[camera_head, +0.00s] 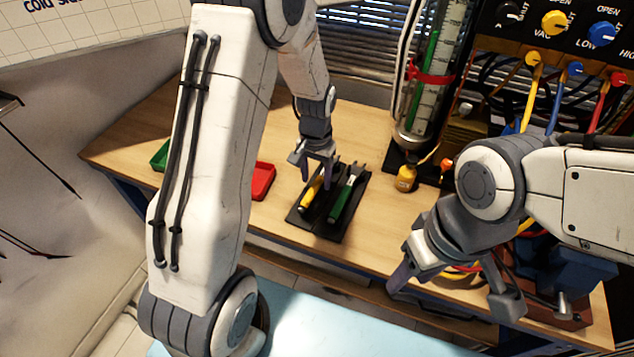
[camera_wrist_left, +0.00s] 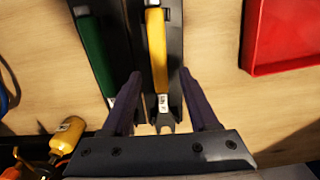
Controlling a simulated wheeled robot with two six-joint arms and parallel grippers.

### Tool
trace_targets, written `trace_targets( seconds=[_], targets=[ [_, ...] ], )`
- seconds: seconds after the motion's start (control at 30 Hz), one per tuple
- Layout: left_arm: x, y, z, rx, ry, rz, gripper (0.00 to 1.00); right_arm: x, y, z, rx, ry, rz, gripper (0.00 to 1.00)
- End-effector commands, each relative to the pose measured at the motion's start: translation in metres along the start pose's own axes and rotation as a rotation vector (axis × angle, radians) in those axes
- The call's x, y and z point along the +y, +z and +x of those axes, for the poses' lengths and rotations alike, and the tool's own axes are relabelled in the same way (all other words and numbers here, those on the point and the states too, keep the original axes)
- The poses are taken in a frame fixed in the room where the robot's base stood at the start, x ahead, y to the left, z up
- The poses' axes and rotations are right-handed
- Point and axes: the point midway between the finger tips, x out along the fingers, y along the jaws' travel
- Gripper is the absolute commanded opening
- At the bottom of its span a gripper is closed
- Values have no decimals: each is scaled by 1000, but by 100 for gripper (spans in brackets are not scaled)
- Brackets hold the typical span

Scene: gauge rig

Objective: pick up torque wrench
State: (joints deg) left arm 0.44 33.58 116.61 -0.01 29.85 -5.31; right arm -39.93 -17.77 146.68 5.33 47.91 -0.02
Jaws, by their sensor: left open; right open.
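A black two-slot tray (camera_head: 325,229) lies on the bench with a yellow-handled tool (camera_head: 311,194) and a green-handled tool (camera_head: 345,200) in it. I cannot tell by name which is the torque wrench. In the left wrist view, the yellow-handled tool (camera_wrist_left: 157,50) has a pale label and a forked metal end. The green-handled tool (camera_wrist_left: 95,55) lies left of it there. My left gripper (camera_head: 316,172) is open above the tray, its fingers on either side of the yellow-handled tool's forked end. My right gripper (camera_head: 452,302) is open and empty near the bench's front right.
A red bin (camera_head: 263,181) and a green bin (camera_head: 160,156) stand to the left. A small yellow fitting (camera_head: 406,179) sits behind the tray, beside a clear gauge tube (camera_head: 427,85). Coloured hoses hang from the knob panel at the right, above a blue vise (camera_head: 583,275).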

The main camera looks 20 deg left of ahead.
Motion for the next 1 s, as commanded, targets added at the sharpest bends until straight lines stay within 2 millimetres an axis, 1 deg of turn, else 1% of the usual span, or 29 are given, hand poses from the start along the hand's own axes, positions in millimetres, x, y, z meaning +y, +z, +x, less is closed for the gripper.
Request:
trace_targets(
  seconds=[0.03, 0.1, 0.33, 0.37, 0.4, 0.47, 0.5, 1.0],
  targets=[
    [0, 1, 6, -3, 0, 0, 60, 0, 0, 0, 0, 0, 0, 50],
    [0, 0, 10, -1, 0, 0, 60, 0, 0, 0, 0, 0, 0, 50],
    [0, 0, 11, 1, 0, 1, 60, 0, 0, 0, 0, 0, 0, 50],
    [0, 0, 11, 1, 0, 1, 52, 0, 0, 0, 0, 0, 0, 50],
    [0, 0, 11, 1, 0, 1, 37, 0, 0, 0, 0, 0, 0, 50],
    [0, 0, 11, 1, 0, 1, 14, 0, 0, 0, 0, 0, 0, 50],
    [0, 0, 11, 1, 0, 1, 0, 0, 0, 0, 0, 0, 0, 50],
    [0, 0, 10, 1, 0, 1, 0, 0, 0, 0, 0, 0, 0, 50]
  ],
)
